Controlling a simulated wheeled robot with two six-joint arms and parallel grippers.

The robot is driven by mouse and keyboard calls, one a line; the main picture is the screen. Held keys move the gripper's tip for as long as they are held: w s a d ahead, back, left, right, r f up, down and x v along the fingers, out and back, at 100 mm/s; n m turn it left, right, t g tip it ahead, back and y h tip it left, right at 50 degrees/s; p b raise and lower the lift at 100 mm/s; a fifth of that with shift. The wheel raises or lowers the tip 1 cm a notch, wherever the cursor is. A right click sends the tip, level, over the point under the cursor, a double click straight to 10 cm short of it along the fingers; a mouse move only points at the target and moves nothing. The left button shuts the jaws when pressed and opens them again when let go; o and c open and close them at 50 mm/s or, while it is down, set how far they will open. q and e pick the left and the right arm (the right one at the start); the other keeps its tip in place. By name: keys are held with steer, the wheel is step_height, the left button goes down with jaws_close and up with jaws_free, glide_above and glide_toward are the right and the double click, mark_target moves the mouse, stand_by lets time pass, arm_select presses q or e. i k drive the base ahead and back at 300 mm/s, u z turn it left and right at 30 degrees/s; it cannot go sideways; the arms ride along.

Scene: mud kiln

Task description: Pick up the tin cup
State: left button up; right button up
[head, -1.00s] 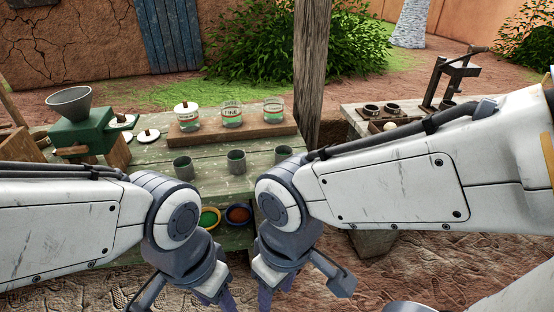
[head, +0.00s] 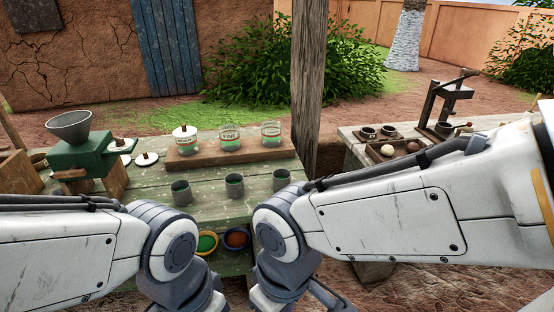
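Three grey tin cups stand upright in a row near the front of the green plank table: a left cup (head: 181,194), a middle cup (head: 234,187) and a right cup (head: 281,182). I cannot tell which one the task means. My two arms reach in from the left and right, and their wrist joints hang in front of the table, nearer to me than the cups. Both grippers' fingers are below the lower edge of the picture. Neither arm touches a cup in this view.
Three glass jars (head: 229,140) stand on a wooden board (head: 200,160) behind the cups. A green grinder (head: 82,160) with a funnel is at left. Two bowls, with green (head: 207,243) and brown contents (head: 236,240), sit lower down. A wooden post (head: 307,80) rises behind.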

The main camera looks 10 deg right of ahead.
mark_target(282, 177)
steer(key=k, duration=0.5)
steer(key=u, duration=0.2)
steer(key=i, duration=1.55)
steer(key=z, duration=0.8)
